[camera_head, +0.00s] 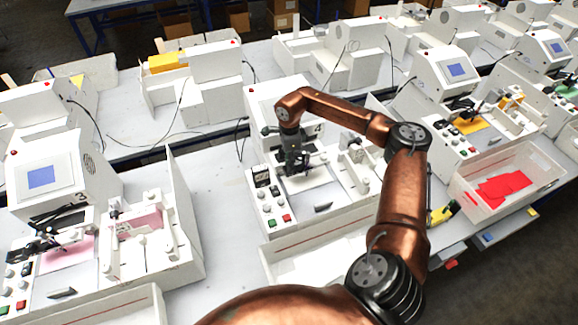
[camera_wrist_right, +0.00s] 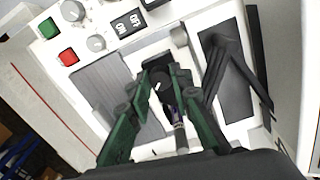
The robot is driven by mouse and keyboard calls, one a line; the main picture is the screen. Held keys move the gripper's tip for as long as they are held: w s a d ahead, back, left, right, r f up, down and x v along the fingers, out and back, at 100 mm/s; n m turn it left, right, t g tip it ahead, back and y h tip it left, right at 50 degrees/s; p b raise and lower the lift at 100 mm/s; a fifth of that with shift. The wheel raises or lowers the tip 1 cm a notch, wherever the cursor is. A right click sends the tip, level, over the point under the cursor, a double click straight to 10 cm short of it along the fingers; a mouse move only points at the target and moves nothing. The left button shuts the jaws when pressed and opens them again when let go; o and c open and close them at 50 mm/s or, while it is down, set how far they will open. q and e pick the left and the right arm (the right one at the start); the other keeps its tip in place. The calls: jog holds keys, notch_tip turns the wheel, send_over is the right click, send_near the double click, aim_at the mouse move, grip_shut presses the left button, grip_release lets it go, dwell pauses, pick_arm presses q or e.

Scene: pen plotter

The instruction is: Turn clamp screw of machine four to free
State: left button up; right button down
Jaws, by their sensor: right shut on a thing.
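The pen plotter in the middle of the head view, a white machine (camera_head: 262,97), stands under my right arm and carries what looks like a 4. My right gripper (camera_head: 293,168) is over its drawing bed, by the black pen carriage. In the wrist view the green fingers of the right gripper (camera_wrist_right: 165,80) close around a small dark round knob (camera_wrist_right: 160,77), which looks like the clamp screw. A pen (camera_wrist_right: 179,130) shows between the fingers. The fingers partly hide the knob, and its turn position cannot be read. My left gripper is not in view.
The machine's panel has a green button (camera_wrist_right: 48,28), a red button (camera_wrist_right: 68,57) and grey knobs. Another plotter (camera_head: 40,150) stands at the left, with more at the right and behind. A clear bin (camera_head: 470,190) with red pieces stands at the right.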

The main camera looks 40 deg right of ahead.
jog(key=shift+d+n+b, duration=0.2)
jog(key=shift+n+b, duration=0.1)
jog(key=shift+n, duration=0.5)
jog(key=shift+r, duration=0.15)
jog(key=c, duration=1.9)
grip_release()
jog(key=shift+o, duration=0.8)
jog(key=shift+a, duration=0.1)
notch_tip(320, 180, up, 12)
jog(key=shift+w, duration=0.1)
